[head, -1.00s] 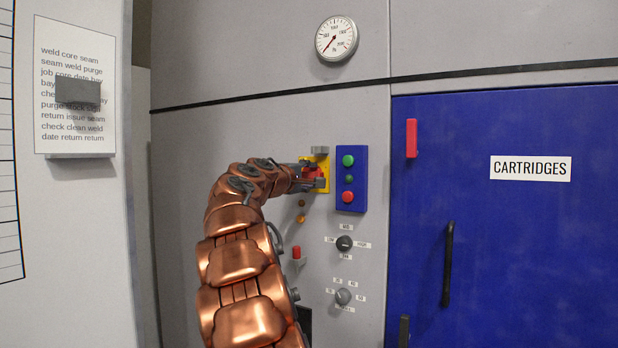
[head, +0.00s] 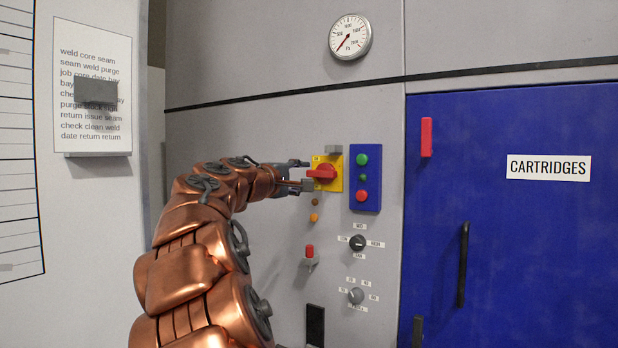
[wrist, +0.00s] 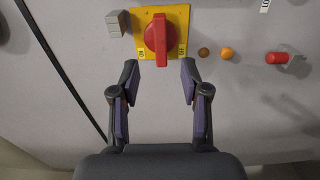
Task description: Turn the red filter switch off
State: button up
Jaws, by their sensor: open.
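A red rotary switch handle (head: 323,172) sits on a yellow plate (head: 335,160) on the grey panel. The handle lies horizontal in the head view. In the wrist view the red handle (wrist: 158,36) points down the picture toward my gripper, on its yellow plate (wrist: 178,14). In the head view my gripper (head: 306,176) is left of the plate.
A grey block (head: 333,150) sits at the plate's upper edge. A blue button box (head: 365,190) is close on the right. The blue cartridges door (head: 540,240) is farther right.

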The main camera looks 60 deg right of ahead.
jog(key=shift+s+a, duration=0.1)
jog(key=shift+a, duration=0.7)
